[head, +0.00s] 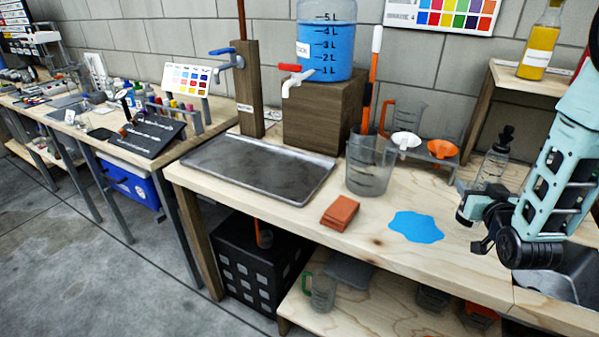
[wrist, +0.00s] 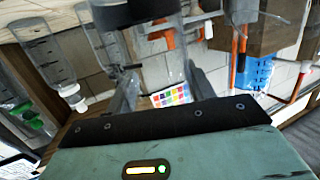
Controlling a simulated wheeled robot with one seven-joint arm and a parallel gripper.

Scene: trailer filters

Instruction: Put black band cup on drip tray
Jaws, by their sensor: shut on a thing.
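The drip tray is a shallow grey metal tray (head: 255,172) lying flat and empty on the bench, under the taps, in the head view. My gripper (head: 468,212) is low over the right part of the bench, far right of the tray. In the wrist view its two grey fingers are closed around a clear cup with a black band (wrist: 135,11), cut off by the top edge. In the head view I cannot make out the cup at the dark gripper. How high it is above the bench is unclear.
A large clear beaker (head: 370,165), orange sponges (head: 340,213) and a blue puddle (head: 416,227) lie between gripper and tray. A clear bottle (head: 492,165) and funnels (head: 442,149) stand behind. The blue-filled tank (head: 326,42) sits on a wooden block. A sink (head: 570,285) is at right.

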